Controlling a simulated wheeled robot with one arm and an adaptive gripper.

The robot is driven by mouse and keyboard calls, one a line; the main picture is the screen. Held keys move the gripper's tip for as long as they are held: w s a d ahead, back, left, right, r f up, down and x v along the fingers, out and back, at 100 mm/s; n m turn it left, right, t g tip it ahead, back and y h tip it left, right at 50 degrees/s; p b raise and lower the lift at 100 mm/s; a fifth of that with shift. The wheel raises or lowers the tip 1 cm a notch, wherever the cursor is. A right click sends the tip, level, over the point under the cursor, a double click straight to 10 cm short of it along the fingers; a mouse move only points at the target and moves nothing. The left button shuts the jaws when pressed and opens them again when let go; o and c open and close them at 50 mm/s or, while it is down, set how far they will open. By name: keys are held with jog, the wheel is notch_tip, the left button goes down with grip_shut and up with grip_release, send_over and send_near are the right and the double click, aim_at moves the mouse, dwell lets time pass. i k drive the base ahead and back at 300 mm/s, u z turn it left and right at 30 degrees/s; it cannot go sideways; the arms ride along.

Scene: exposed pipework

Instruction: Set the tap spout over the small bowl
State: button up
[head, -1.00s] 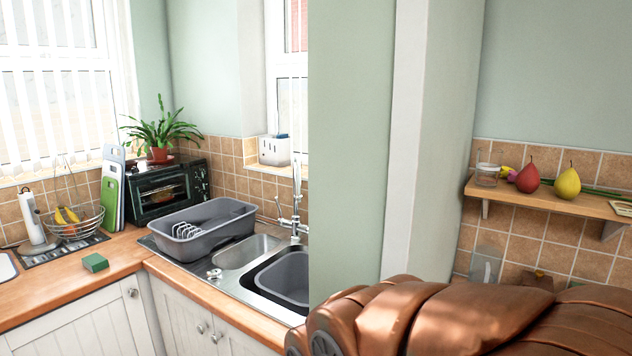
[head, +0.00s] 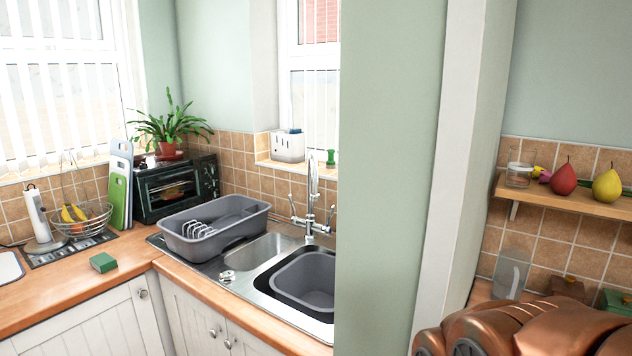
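The chrome tap (head: 311,200) stands at the back edge of the steel sink, with a lever on each side. Its tall spout (head: 313,172) shows as a narrow upright shape, nearly edge-on. I cannot tell exactly which bowl its tip is over. The small steel bowl (head: 262,248) lies left of the main bowl, next to the grey dish rack, and is partly hidden by the rack. The main bowl holds a grey plastic basin (head: 308,280). My gripper is not in view.
A grey dish rack (head: 212,228) stands on the drainer. A green sponge (head: 103,262) lies on the wooden worktop (head: 60,296). A projecting wall (head: 390,180) stands right of the sink. A shelf (head: 560,200) with fruit and a glass is at far right.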

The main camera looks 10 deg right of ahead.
aim_at(313, 195)
jog(key=k, duration=0.55)
jog(key=u, duration=1)
jog(key=i, duration=0.75)
jog(key=u, duration=0.6)
jog(key=i, duration=0.75)
jog(key=z, duration=1.05)
jog(key=i, duration=0.6)
jog(key=z, duration=0.7)
